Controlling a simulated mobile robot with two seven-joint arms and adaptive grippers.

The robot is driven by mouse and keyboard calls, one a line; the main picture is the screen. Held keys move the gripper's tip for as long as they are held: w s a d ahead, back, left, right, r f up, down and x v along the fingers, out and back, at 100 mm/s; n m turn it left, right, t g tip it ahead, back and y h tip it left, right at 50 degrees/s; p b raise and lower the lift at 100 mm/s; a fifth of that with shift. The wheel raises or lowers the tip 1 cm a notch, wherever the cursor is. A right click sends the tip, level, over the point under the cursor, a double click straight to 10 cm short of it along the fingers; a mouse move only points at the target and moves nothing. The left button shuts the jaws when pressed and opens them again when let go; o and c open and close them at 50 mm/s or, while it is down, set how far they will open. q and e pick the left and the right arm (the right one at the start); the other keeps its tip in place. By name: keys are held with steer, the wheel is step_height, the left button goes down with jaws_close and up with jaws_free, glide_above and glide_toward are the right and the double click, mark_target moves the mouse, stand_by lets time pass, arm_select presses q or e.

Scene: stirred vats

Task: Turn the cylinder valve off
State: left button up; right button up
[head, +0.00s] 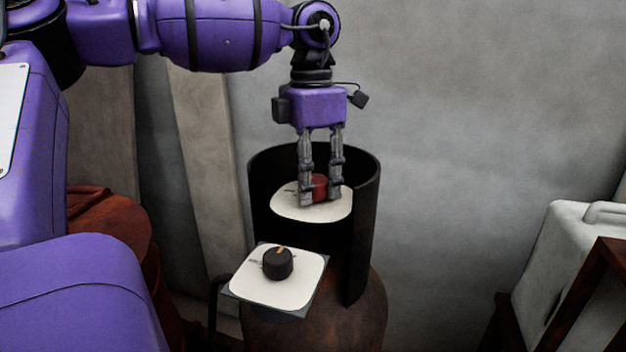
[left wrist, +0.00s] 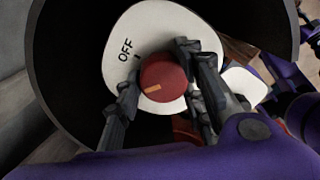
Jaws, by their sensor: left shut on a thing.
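The cylinder valve is a red round knob (head: 320,186) on a white rounded plate (head: 290,208), inside a black open-fronted collar (head: 362,215) on top of a rusty cylinder (head: 350,318). My left gripper (head: 320,198) points down into the collar with its fingers on both sides of the knob, shut on it. In the left wrist view the red knob (left wrist: 163,76) shows an orange mark at its lower left. The word OFF (left wrist: 125,49) and a small tick are on the plate to the upper left, and the mark is not lined up with that tick. My right gripper is not in view.
A black knob (head: 278,264) with an orange mark sits on a separate white plate (head: 300,290) in front of the collar. A rusty drum (head: 105,225) stands at left. A pale container (head: 565,250) on a brown frame is at right. A grey wall is behind.

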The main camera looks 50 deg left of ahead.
arm_select(q)
steer(key=shift+w+m+b, duration=0.2)
steer(key=shift+m+b, duration=0.2)
steer(key=shift+m, duration=0.8)
steer(key=m, duration=0.3)
steer(key=shift+r+m+b, duration=0.1)
steer(key=shift+m+b, duration=0.2)
steer(key=shift+b, duration=0.1)
steer(key=m, duration=0.3)
steer(key=shift+w+d, duration=0.1)
steer(key=shift+m+b, duration=0.35)
steer(key=shift+m, duration=0.45)
steer(key=shift+d+r, duration=0.1)
steer(key=o, duration=1)
steer(key=shift+c, duration=0.2)
steer(key=shift+o, duration=0.7)
